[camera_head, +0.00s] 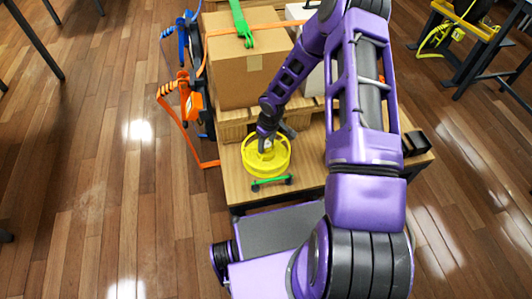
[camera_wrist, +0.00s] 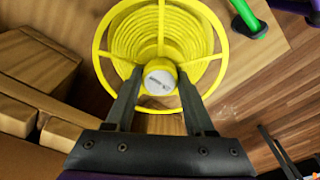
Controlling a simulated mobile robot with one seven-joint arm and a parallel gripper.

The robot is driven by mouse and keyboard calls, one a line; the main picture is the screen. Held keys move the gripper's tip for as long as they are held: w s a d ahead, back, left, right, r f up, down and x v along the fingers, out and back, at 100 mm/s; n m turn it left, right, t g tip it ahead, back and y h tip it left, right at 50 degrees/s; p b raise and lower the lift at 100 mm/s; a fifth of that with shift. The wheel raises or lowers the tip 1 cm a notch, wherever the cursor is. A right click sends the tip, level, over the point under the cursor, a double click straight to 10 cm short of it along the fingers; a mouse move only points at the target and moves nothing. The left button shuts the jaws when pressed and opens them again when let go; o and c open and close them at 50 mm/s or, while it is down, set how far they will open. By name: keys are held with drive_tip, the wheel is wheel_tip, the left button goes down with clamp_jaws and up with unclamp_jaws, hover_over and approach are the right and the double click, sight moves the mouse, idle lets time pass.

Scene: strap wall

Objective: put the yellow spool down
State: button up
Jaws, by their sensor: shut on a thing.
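The yellow spool (camera_head: 252,165) is a round, ribbed drum with a spoked rim. In the head view it is at the front left of the wooden cart top (camera_head: 309,171), below my gripper (camera_head: 268,143). In the wrist view the spool (camera_wrist: 205,45) fills the upper middle, with its pale hub facing the camera. The two fingers of my gripper (camera_wrist: 160,85) are shut on the hub, one on each side. I cannot tell whether the spool's underside touches the wood.
A cardboard box (camera_head: 240,80) with a green strap (camera_head: 241,22) stands behind the spool on the cart. A green bar with dark ends (camera_head: 271,182) lies just in front of the spool. An orange ratchet strap (camera_head: 190,97) hangs at the cart's left side.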

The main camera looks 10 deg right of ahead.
clamp_jaws()
drive_tip(key=shift+r, duration=0.1)
